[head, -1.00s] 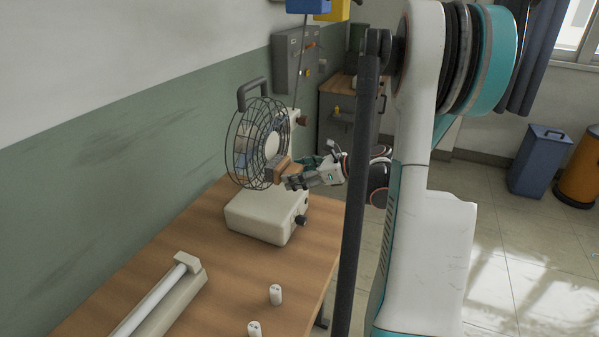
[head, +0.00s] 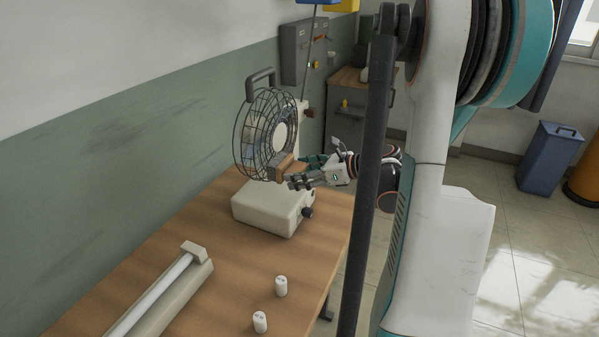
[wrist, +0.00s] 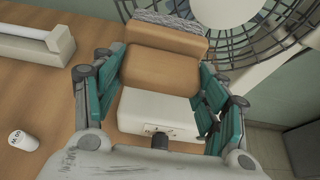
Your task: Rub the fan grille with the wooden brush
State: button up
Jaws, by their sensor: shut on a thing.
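The fan has a round dark wire grille (head: 243,135) on a cream base (head: 268,210) and stands on the wooden table. My gripper (head: 304,172) is shut on the wooden brush (head: 288,170), at the lower right of the grille. In the wrist view, the brush's tan wooden block (wrist: 165,67) sits between my green-padded fingers. Its grey bristles (wrist: 172,21) point away from me, at the edge of the grille (wrist: 232,45). They overlap the grille in the picture, but I cannot tell whether they press on it.
A long white tube fixture (head: 160,290) lies on the table (head: 225,265) at the front left. Two small white cylinders stand near the right edge, one (head: 281,286) behind the other (head: 260,322). A grey cabinet (head: 345,125) stands behind. The green wall is left of the fan.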

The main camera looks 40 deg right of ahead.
jog(key=shift+s+d, duration=0.35)
jog(key=shift+s, duration=0.45)
jog(key=shift+s+d, duration=0.3)
jog(key=shift+s, duration=0.55)
jog(key=shift+s+d, duration=0.35)
jog(key=shift+s, duration=0.45)
jog(key=s, duration=0.1)
jog(key=s+d, duration=0.1)
jog(key=shift+s+d, duration=0.1)
jog(key=shift+s, duration=0.25)
jog(key=shift+w, duration=0.1)
jog(key=w+a+b, duration=0.1)
jog(key=w+a, duration=0.1)
jog(key=w, duration=0.4)
jog(key=shift+a, duration=0.3)
jog(key=shift+w+a+r, duration=0.1)
jog(key=shift+w+a, duration=0.1)
jog(key=shift+w, duration=0.3)
jog(key=shift+w+a, duration=0.2)
jog(key=shift+w, duration=0.3)
jog(key=shift+d, duration=0.1)
